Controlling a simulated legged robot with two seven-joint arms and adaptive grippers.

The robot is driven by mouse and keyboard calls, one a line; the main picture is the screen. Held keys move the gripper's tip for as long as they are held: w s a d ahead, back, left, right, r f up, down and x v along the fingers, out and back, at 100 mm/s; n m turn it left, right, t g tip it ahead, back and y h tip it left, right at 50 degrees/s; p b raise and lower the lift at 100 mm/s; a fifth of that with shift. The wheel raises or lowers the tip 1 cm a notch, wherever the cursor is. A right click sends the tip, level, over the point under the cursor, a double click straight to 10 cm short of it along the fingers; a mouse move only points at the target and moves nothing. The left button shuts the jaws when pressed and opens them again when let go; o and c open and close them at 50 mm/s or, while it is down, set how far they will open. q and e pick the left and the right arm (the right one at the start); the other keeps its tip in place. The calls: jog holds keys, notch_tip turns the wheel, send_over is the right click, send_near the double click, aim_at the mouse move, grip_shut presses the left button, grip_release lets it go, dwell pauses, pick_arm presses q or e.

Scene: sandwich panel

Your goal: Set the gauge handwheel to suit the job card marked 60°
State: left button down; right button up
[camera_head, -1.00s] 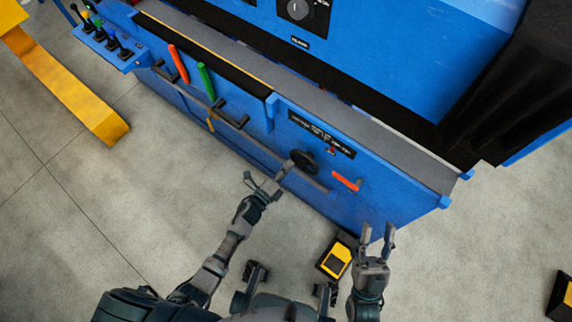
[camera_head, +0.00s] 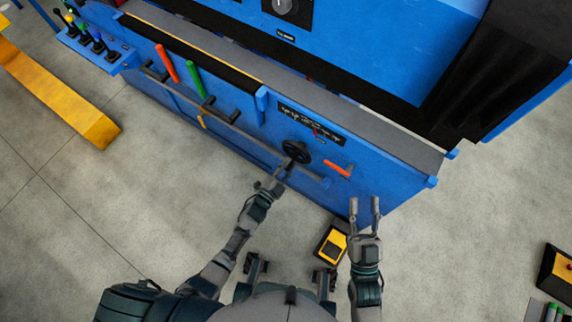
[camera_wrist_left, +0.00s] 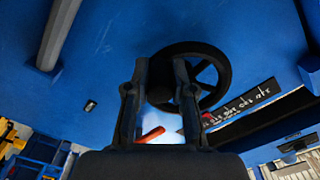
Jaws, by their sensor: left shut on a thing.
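The black handwheel (camera_head: 297,151) sits on the blue machine front below a dark scale plate (camera_head: 325,131) with a small red pointer (camera_head: 316,131). In the left wrist view the spoked handwheel (camera_wrist_left: 219,60) is straight ahead, and the scale plate (camera_wrist_left: 255,93) is to its right, its marks too small to read. My left gripper (camera_head: 283,170) is at the wheel's lower left edge; its fingers (camera_wrist_left: 159,75) are closed on part of the wheel, which they partly hide. My right gripper (camera_head: 364,203) is open and empty, right of and below the wheel. I cannot make out a 60° job card.
An orange lever (camera_head: 338,170) is right of the handwheel. A long grey bar (camera_head: 240,130) runs along the machine front, with red (camera_head: 167,63) and green (camera_head: 194,78) handles above it. A yellow-black pedal box (camera_head: 333,244) stands on the floor between my arms.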

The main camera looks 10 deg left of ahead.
pick_arm(q)
jog(key=shift+s+d+f+n, duration=0.1)
jog(key=shift+s+f+n, duration=0.2)
jog(key=shift+f+n, duration=0.25)
pick_arm(e)
jog(key=shift+w+f, duration=0.15)
jog(key=shift+f, duration=0.1)
pick_arm(q)
jog(key=shift+d, duration=0.1)
pick_arm(e)
jog(key=shift+f+g, duration=0.15)
jog(key=shift+g, duration=0.15)
pick_arm(q)
jog(key=c, duration=1.1)
grip_release()
jog(key=shift+o, duration=0.6)
jog(key=shift+r, duration=0.25)
jog(key=v, duration=1.2)
pick_arm(e)
jog(key=shift+a, duration=0.1)
pick_arm(q)
jog(key=shift+w, duration=0.1)
pick_arm(e)
jog(key=shift+w, duration=0.1)
